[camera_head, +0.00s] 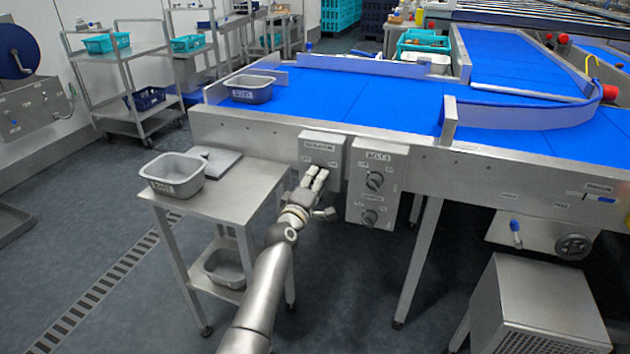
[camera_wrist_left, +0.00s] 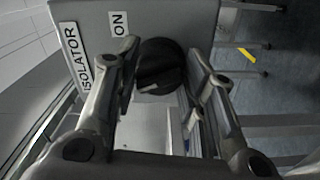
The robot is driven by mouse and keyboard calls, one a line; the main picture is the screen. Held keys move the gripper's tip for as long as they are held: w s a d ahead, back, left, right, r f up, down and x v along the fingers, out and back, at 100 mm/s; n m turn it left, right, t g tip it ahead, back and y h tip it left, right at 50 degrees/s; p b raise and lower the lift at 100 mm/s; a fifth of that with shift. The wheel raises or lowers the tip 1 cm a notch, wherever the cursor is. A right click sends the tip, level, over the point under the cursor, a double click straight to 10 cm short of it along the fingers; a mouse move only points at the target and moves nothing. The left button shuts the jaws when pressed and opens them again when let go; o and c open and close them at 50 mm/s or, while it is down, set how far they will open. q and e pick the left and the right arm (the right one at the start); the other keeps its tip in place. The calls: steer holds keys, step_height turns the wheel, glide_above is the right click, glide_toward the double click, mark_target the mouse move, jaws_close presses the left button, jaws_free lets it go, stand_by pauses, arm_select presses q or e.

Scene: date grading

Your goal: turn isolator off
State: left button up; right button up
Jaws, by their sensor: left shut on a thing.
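The isolator box (camera_head: 322,147) is a grey box on the front side of the conveyor, with a label along its top. In the left wrist view its face (camera_wrist_left: 185,18) carries the labels ISOLATOR and ON. A round black isolator knob (camera_wrist_left: 158,66) sits on that face. My left gripper (camera_head: 318,178) reaches the box from below and hides the knob in the head view. In the left wrist view its fingers (camera_wrist_left: 163,68) are on either side of the knob, shut on it. The OFF marking is not visible. My right gripper is not in view.
A second box (camera_head: 377,157) with two dark knobs is mounted just right of the isolator. A steel side table (camera_head: 225,200) with a grey tub (camera_head: 172,175) stands to the left. The blue belt (camera_head: 345,92) runs above. A metal cabinet (camera_head: 535,310) is at the lower right.

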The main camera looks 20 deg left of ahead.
arm_select(q)
steer(key=shift+n+p, duration=0.35)
steer(key=shift+n, duration=1.85)
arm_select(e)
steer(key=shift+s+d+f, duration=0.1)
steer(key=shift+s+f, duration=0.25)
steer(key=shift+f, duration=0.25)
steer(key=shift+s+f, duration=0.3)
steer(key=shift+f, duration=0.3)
arm_select(q)
steer(key=o, duration=1)
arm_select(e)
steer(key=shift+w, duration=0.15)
